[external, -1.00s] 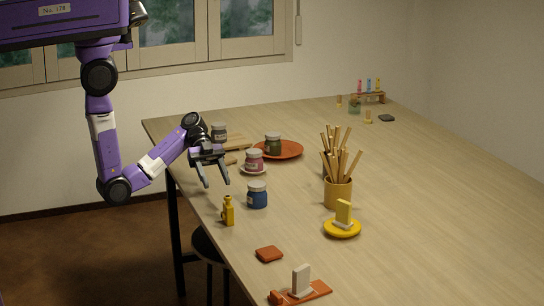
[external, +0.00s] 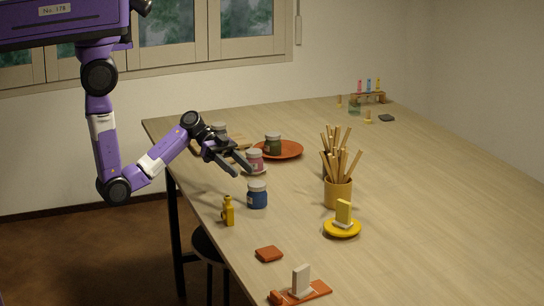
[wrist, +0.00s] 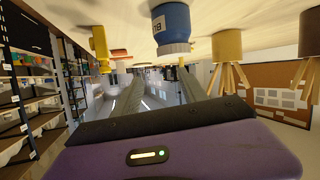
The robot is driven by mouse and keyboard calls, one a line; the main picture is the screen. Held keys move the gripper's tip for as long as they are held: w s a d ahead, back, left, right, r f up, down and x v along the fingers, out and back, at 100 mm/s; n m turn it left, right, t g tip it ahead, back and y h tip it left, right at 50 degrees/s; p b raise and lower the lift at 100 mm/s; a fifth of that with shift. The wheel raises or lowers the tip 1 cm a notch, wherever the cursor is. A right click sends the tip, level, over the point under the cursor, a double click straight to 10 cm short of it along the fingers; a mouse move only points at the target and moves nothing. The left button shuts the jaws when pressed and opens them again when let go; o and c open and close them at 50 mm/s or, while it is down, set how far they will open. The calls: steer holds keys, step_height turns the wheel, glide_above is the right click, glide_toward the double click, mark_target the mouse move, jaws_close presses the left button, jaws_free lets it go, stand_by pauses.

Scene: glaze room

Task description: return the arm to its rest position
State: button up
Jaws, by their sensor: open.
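My purple and white arm hangs at the left and reaches over the table's left edge. My gripper (external: 243,170) is open, with nothing between its two dark fingers. They point right and slightly down, apparently above the tabletop, in front of the pink jar (external: 254,158) in the picture and above the blue jar (external: 257,195). Contact with the pink jar cannot be told. In the wrist view, which is upside down, the fingers (wrist: 160,88) spread apart, with the blue jar (wrist: 172,22) beyond them.
A yellow bottle (external: 228,210) stands near the table's left edge. A green jar (external: 273,144) stands on an orange plate (external: 292,150). A pot of brushes (external: 338,194) and a yellow dish (external: 342,229) stand to the right. The table's right side is largely clear.

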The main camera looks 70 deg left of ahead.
steer(key=w+a+f+n+t+y, duration=0.1)
steer(key=a+n+t, duration=0.1)
steer(key=w+a+f+n+t+y, duration=0.1)
steer(key=w+a+n+t+y, duration=0.1)
steer(key=n, duration=0.1)
steer(key=w+a+f+n+t+y, duration=0.1)
steer(key=a+n+t, duration=0.1)
steer(key=shift+w+a+n+y, duration=0.15)
steer(key=shift+w+n+y, duration=0.05)
steer(key=shift+n+y, duration=0.1)
steer(key=s+a+n+t+y, duration=0.1)
steer(key=a, duration=0.1)
steer(key=s+a+f+n+t+y, duration=0.1)
steer(key=a+n+y, duration=0.1)
steer(key=a, duration=0.1)
steer(key=s+a+n+t+y, duration=0.1)
steer(key=s+a+y, duration=0.1)
steer(key=shift+a+f+n+t, duration=0.15)
steer(key=shift+f+n+t, duration=0.15)
steer(key=s+a+y, duration=0.1)
steer(key=s+t, duration=0.1)
steer(key=s, duration=0.1)
steer(key=s+a+r+n+y, duration=0.1)
steer(key=shift+s+a+y, duration=0.3)
steer(key=shift+s, duration=0.05)
steer(key=s+d, duration=0.1)
steer(key=s, duration=1.8)
steer(key=shift+s+d+r+m+g+y, duration=0.25)
steer(key=shift+d+r+m+g+y, duration=0.05)
steer(key=shift+r+m+y, duration=0.1)
